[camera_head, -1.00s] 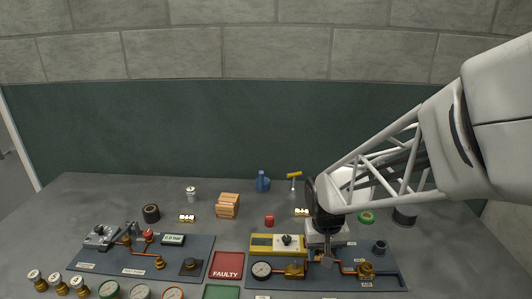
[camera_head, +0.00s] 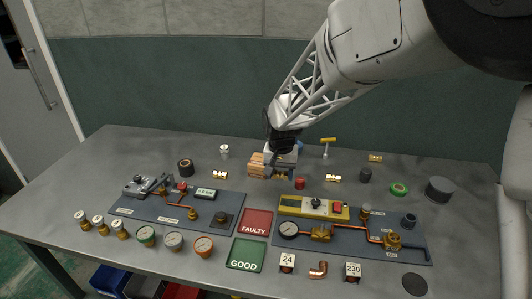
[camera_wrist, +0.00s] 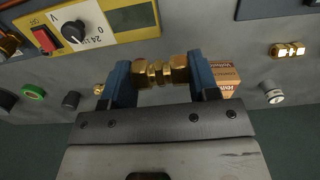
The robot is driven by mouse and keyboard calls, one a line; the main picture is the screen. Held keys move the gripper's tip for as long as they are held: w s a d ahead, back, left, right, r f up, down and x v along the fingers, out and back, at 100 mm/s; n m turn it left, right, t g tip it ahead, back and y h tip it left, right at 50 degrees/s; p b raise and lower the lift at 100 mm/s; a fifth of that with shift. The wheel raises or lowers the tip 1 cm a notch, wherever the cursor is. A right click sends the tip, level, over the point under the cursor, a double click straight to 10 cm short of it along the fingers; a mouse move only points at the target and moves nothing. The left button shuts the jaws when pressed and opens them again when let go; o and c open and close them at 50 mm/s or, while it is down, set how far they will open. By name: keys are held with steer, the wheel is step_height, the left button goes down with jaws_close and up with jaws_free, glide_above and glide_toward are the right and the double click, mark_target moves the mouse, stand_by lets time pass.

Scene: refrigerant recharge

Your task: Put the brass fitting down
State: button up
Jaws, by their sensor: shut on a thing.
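In the head view only a small part of the held fitting shows below the gripper. I cannot tell whether it touches the table.
Loose brass fittings lie left (camera_head: 220,175) and right (camera_head: 333,178) of the gripper. The red cap (camera_head: 300,183) is close on its right. The yellow meter (camera_head: 314,207) stands in front, the red FAULTY tray (camera_head: 255,223) and green GOOD tray (camera_head: 247,254) nearer.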

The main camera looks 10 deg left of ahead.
steer(key=a, duration=0.1)
steer(key=w+a, duration=0.1)
steer(key=a, duration=0.1)
steer(key=shift+w+a+f, duration=0.1)
steer(key=shift+a+f, duration=0.05)
steer(key=shift+f, duration=0.05)
steer(key=shift+w, duration=0.1)
glide_above(259, 160)
steer(key=shift+f, duration=0.75)
steer(key=shift+f, duration=0.1)
stand_by(0.4)
steer(key=shift+f, duration=1.65)
steer(key=shift+f, duration=0.15)
steer(key=o, duration=0.9)
steer(key=shift+o, duration=0.2)
